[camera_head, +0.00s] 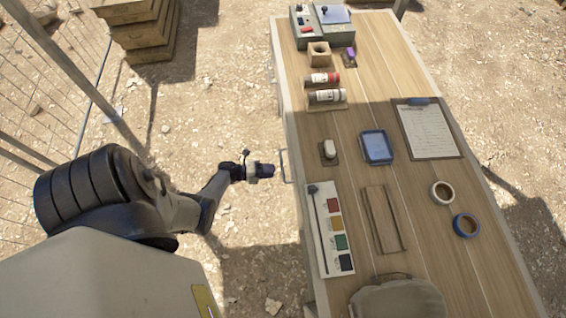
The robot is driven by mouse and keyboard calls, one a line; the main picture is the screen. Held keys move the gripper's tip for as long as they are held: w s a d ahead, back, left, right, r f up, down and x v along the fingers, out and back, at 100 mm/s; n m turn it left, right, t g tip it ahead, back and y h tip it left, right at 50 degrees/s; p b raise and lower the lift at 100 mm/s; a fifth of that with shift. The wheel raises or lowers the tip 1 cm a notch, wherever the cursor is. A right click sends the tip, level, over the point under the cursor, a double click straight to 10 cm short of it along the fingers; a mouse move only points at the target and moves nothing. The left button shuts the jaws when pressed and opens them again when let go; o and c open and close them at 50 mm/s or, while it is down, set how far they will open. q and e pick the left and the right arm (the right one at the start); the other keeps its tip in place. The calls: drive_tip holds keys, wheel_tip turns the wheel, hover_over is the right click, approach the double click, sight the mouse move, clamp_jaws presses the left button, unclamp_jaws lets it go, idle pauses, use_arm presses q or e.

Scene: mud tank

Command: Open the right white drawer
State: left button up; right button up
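A pale drawer handle (285,166) sticks out from the left side of the long wooden table (345,160). The drawer front under the tabletop edge is seen too steeply to tell whether it is open. My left gripper (270,170) is just left of this handle and points toward it, with its dark tip close to it. I cannot tell whether it touches the handle or whether its fingers are apart. Another pale edge or handle (273,60) shows farther up the same table side. My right gripper is not in view.
Wooden crates (145,30) and a wire fence stand at left. Sandy ground left of the table is clear.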

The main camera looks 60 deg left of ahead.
sight(283, 170)
use_arm(q)
drive_tip(key=shift+b+x, duration=0.5)
drive_tip(key=shift+x, duration=2.4)
drive_tip(key=shift+c, duration=0.4)
clamp_jaws()
